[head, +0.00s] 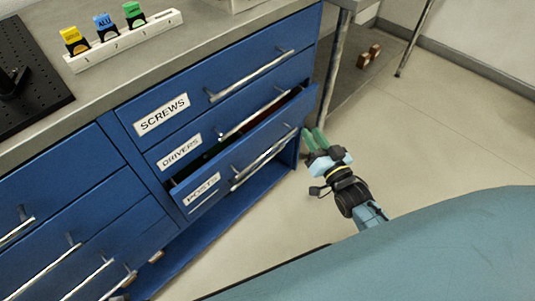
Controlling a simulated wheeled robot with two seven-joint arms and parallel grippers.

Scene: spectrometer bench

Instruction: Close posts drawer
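The posts drawer (222,177) is a blue drawer labelled POSTS, with a long silver bar handle (264,160). It is pulled partly out of the cabinet, and a dark gap shows behind the top of its front. My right gripper (313,131) has two green fingers with a small gap between them and nothing seen held. It is just right of the drawer front's right end, over the floor; I cannot tell whether it touches. My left gripper is not in view.
The drivers drawer (180,152) and screws drawer (163,114) are above. More blue drawers (60,240) are at left. The worktop (190,50) carries a white rack (125,43) with coloured blocks. A grey table leg (334,70) stands behind my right gripper. Floor (440,130) at right is clear.

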